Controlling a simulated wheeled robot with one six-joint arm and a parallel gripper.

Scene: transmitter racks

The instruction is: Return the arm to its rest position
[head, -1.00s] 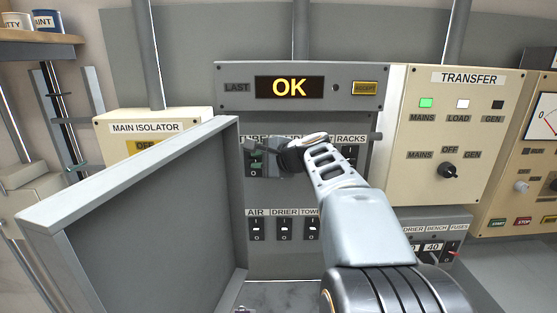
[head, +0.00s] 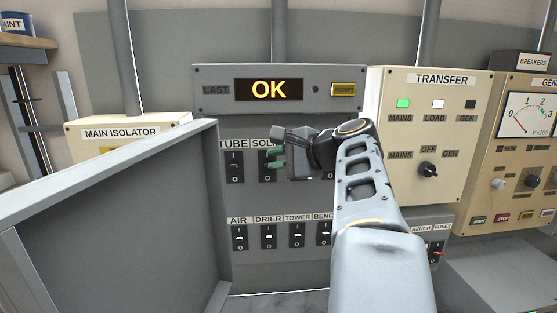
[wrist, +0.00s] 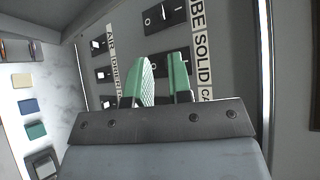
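My arm reaches up from the bottom right of the head view and bends left at the wrist. My gripper (head: 276,158) has green fingertips and is in front of the upper switch row of the grey breaker panel (head: 275,192), by the SOLID switch (head: 265,172). The wrist and gripper hide the upper switches to the right. In the wrist view the two green fingers (wrist: 163,85) stand a little apart with nothing between them. The panel's labelled switches lie beyond them. I see no contact between the fingers and a switch.
An open grey door (head: 120,225) juts out at left, beside the panel. The OK display (head: 268,90) is above. The cream TRANSFER box (head: 428,110) with its knob (head: 428,170) is at right. In the wrist view, coloured blocks (wrist: 28,106) lie on a pale surface.

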